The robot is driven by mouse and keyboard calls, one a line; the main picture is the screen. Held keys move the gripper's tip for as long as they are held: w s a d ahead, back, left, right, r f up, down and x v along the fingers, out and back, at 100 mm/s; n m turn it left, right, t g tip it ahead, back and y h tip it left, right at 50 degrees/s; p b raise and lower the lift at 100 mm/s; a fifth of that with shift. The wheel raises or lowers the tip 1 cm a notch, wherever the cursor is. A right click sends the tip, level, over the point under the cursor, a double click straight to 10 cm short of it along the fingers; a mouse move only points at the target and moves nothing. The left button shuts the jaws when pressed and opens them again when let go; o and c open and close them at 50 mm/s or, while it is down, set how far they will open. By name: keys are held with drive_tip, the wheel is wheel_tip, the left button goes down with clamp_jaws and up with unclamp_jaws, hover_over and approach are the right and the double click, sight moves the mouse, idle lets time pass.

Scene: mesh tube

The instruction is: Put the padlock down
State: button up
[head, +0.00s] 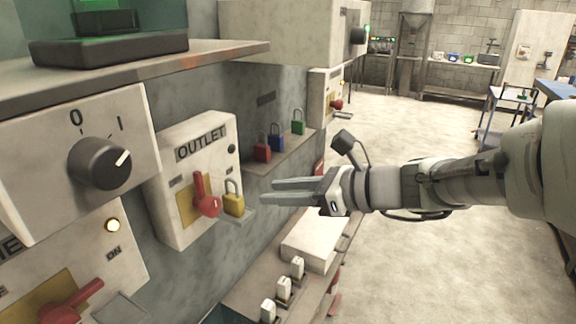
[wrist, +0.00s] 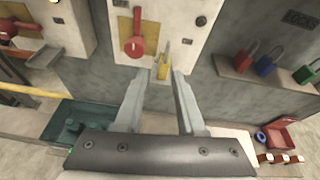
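A yellow padlock (head: 233,204) stands upright at the lower right of the OUTLET box (head: 190,165), beside its red lever (head: 205,203). A small ledge (head: 241,217) juts out at its base. In the wrist view the padlock (wrist: 163,68) shows just beyond my fingertips, roughly between them. My gripper (head: 263,191) is open and empty, to the right of the padlock in the head view and apart from it. In the wrist view both fingers of my gripper (wrist: 158,80) are spread, with nothing held between them.
A shelf along the wall (head: 285,152) holds red (head: 262,152), blue (head: 277,143) and green (head: 299,127) padlocks. A dial box (head: 80,165) is at left. Below my gripper are a pale box (head: 312,240) and several small white items. The floor at right is open.

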drive_tip(key=s+f+n+g+h, duration=0.2)
drive_tip(key=s+n, duration=0.5)
drive_tip(key=s+d+f+n+h, duration=0.3)
drive_tip(key=s+d+n+h, duration=0.6)
drive_tip(key=d+n, duration=0.4)
drive_tip(key=n+h, duration=0.1)
drive_tip(key=n, duration=0.2)
drive_tip(key=shift+d+f+t, duration=0.2)
drive_tip(key=shift+f+t, duration=0.05)
drive_tip(key=shift+t, duration=0.15)
drive_tip(key=shift+s+a, duration=0.1)
drive_tip(key=shift+a, duration=0.1)
